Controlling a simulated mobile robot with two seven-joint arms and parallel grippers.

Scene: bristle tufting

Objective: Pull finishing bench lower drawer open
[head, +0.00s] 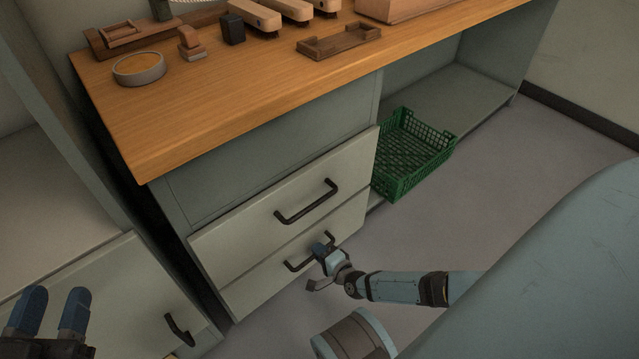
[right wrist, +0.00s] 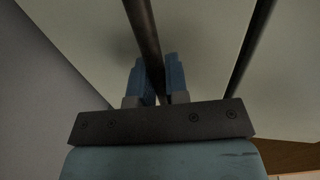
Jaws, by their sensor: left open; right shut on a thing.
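The finishing bench has two pale grey drawers below its wooden top. The lower drawer (head: 275,272) looks closed or nearly so, roughly flush with the upper drawer (head: 245,226). My right gripper (head: 320,250) is at the lower drawer's dark bar handle (head: 297,266). In the right wrist view its blue fingers (right wrist: 158,82) are shut on the handle bar (right wrist: 144,35), one on each side. A second dark bar (right wrist: 252,45) shows to the right there. My left gripper (head: 48,312) is open and empty at the lower left, away from the bench drawers.
A green crate (head: 412,155) sits on the low shelf right of the drawers. The wooden bench top (head: 230,95) holds a round tin (head: 139,69), a tray (head: 339,40) and several blocks. Another cabinet with a handle (head: 178,330) stands at left. Grey floor (head: 500,190) is open at right.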

